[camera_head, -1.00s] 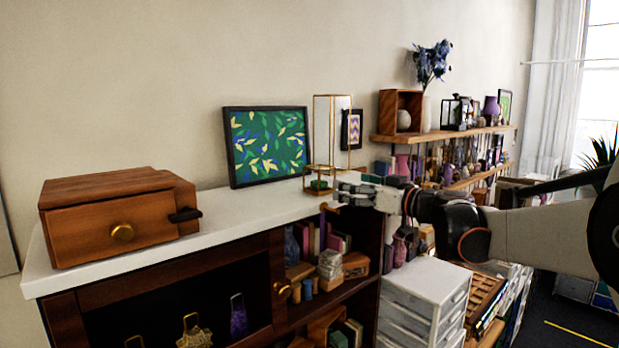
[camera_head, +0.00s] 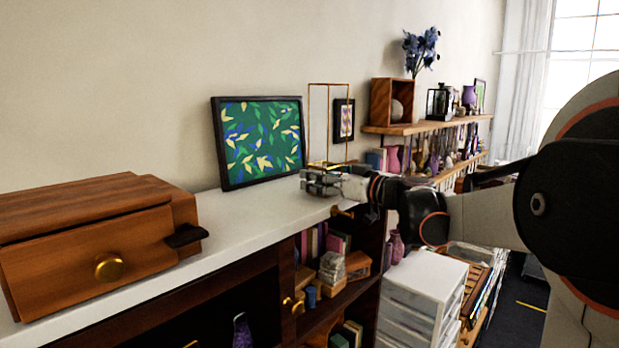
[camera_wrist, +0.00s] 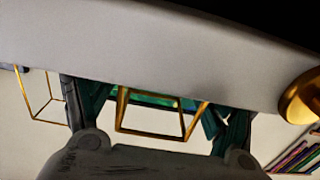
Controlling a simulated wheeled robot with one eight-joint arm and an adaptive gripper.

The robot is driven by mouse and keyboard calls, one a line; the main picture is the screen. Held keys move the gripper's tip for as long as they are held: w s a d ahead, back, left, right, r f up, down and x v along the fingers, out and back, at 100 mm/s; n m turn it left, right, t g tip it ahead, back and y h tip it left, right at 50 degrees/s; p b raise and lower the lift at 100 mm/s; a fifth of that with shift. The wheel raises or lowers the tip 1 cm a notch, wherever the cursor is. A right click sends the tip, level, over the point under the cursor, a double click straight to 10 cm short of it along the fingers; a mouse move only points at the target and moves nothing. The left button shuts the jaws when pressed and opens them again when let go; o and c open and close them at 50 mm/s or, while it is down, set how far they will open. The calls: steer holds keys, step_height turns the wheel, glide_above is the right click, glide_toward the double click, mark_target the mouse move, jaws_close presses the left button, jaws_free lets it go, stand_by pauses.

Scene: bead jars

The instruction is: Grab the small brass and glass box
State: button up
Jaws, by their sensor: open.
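A tall thin brass-framed glass box (camera_head: 309,115) stands upright on the white cabinet top, right of the leaf picture. Low brass edges (camera_head: 328,163) show at its foot, just behind my gripper (camera_head: 308,184); I cannot tell whether they are a separate small box. My gripper is open, low over the right end of the cabinet top, and hides that base. In the wrist view, a small brass frame (camera_wrist: 150,134) with green behind it shows between my two spread fingers, with no clear contact. Another brass frame (camera_wrist: 42,119) shows left of them.
A wooden drawer box (camera_head: 70,255) stands left on the cabinet top (camera_head: 240,215). The leaf picture (camera_head: 262,140) leans at the wall beside the brass box. Shelves with vases and a white drawer unit (camera_head: 425,290) are right. A brass knob (camera_wrist: 302,97) shows in the wrist view.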

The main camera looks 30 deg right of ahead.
steer(key=shift+s+d+r, duration=0.15)
steer(key=shift+s+d, duration=0.1)
steer(key=shift+s, duration=0.25)
steer(key=c, duration=0.5)
steer(key=shift+w+a, duration=0.2)
steer(key=shift+w, duration=0.05)
steer(key=c, duration=0.8)
steer(key=shift+o, duration=0.2)
steer(key=shift+s+d, duration=0.1)
steer(key=shift+s, duration=0.05)
steer(key=shift+r, duration=0.1)
